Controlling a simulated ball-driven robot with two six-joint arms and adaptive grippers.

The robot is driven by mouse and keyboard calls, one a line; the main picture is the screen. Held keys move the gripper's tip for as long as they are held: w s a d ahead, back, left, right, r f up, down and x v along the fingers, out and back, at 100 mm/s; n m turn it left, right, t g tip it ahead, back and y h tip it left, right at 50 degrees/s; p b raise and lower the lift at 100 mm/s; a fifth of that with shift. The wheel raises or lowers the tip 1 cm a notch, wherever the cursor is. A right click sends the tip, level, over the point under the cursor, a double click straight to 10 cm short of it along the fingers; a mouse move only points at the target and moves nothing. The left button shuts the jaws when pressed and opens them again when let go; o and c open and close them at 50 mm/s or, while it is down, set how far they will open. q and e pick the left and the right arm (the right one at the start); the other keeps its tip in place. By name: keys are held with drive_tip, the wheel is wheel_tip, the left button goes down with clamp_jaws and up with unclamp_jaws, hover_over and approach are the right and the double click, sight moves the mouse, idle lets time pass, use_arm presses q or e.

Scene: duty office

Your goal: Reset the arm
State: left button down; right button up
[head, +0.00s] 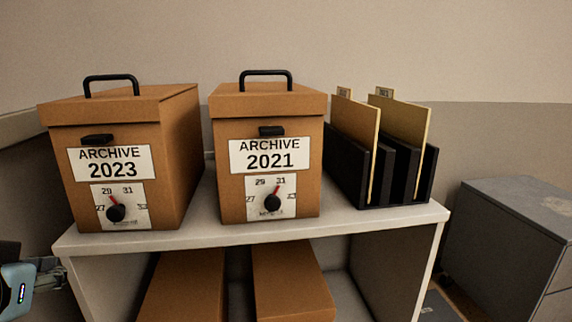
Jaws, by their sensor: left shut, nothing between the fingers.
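My left gripper (48,273) shows at the lower left edge, beside the left end of the shelf unit. It is shut with nothing held, and it is apart from the boxes. Part of it and most of its arm are cut off by the frame. My right gripper is not in the head view.
The shelf unit (350,220) carries brown boxes labelled Archive 2023 (185,150) and Archive 2021 (230,190), each with a black handle and dial. A black file holder (345,170) with folders stands right. A grey cabinet (500,235) stands right.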

use_arm(q)
drive_tip(key=s+d+f+m+g+h, duration=0.2)
drive_tip(key=s+d+f+g, duration=0.15)
drive_tip(key=s+f, duration=0.45)
drive_tip(key=s+d+f+m+g+h, duration=0.1)
drive_tip(key=s+d+f+g, duration=0.3)
drive_tip(key=s, duration=0.6)
drive_tip(key=s+a+f+g+p, duration=0.1)
drive_tip(key=s+a+f+p, duration=0.1)
drive_tip(key=f, duration=0.9)
drive_tip(key=s+a+f+g+p, duration=0.1)
drive_tip(key=s+a+f, duration=0.1)
drive_tip(key=f, duration=0.9)
drive_tip(key=s+f+p, duration=0.2)
drive_tip(key=s+f, duration=1)
drive_tip(key=s, duration=0.5)
drive_tip(key=shift+s+a+f+n+g+p, duration=0.2)
drive_tip(key=shift+s+a+n+g+p, duration=0.1)
drive_tip(key=shift+s+a+g, duration=0.1)
